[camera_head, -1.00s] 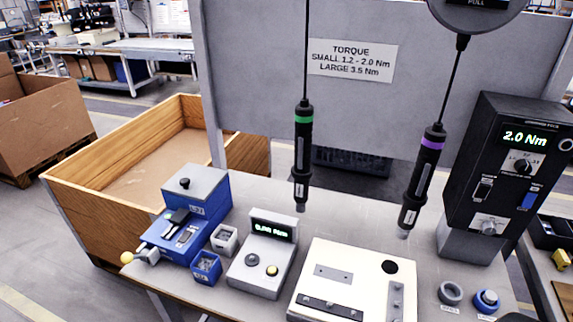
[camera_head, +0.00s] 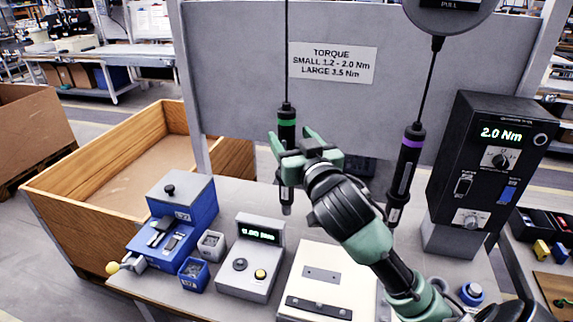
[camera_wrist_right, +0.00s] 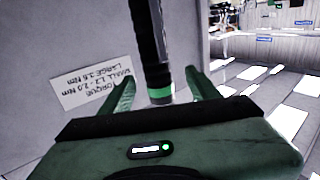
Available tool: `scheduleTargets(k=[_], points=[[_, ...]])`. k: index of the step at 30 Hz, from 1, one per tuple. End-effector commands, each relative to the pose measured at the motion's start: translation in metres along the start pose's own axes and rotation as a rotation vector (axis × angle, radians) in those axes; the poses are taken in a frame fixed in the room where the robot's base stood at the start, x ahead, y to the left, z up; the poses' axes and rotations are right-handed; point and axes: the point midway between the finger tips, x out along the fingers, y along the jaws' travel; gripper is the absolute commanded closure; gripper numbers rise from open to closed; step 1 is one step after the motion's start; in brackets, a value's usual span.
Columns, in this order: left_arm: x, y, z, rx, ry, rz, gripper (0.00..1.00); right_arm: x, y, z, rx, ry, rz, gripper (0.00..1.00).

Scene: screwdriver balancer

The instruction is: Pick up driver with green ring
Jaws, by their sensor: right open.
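The driver with the green ring (camera_head: 287,118) hangs upright on a cable in front of the grey panel. In the head view my right gripper (camera_head: 291,139) is at its body, just below the ring, and hides part of it. In the right wrist view the driver (camera_wrist_right: 150,45) hangs between the two spread fingers of the right gripper (camera_wrist_right: 160,78), with the green ring low in the gap. The gripper is open, and whether a finger touches the driver I cannot tell. A second driver with a purple ring (camera_head: 408,160) hangs to the right. My left gripper is out of view.
A torque sign (camera_head: 333,63) is on the grey panel (camera_head: 240,90) behind. The table bears a blue device (camera_head: 182,205), a grey display box (camera_head: 252,255), a white plate (camera_head: 315,270) and a black torque unit (camera_head: 485,160). A wooden crate (camera_head: 85,215) stands at left.

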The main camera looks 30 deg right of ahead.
Motion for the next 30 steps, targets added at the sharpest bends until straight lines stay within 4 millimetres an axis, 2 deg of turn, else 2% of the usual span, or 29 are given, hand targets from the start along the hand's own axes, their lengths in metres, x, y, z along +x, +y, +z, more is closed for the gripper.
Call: scheduleTargets(k=[8, 13, 16, 20, 26, 29, 30], points=[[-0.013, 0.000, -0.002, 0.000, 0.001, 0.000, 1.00, 0.030, 0.002, -0.005, -0.001, 0.002, 0.002, 0.39], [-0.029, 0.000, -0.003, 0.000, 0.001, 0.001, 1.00, 0.055, 0.005, -0.009, -0.002, 0.000, 0.002, 0.39], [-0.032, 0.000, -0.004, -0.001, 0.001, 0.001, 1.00, 0.068, 0.004, -0.006, 0.000, 0.000, 0.001, 0.39], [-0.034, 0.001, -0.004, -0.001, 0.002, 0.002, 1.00, 0.076, 0.004, -0.004, -0.001, 0.001, 0.001, 0.39], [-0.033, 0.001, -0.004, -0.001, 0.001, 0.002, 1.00, 0.076, 0.004, -0.003, -0.001, 0.001, 0.000, 0.39], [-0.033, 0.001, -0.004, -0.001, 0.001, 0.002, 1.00, 0.076, 0.004, -0.003, -0.001, 0.001, 0.000, 0.64], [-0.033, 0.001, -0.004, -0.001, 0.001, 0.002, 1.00, 0.076, 0.004, -0.003, -0.001, 0.001, 0.000, 0.75]])
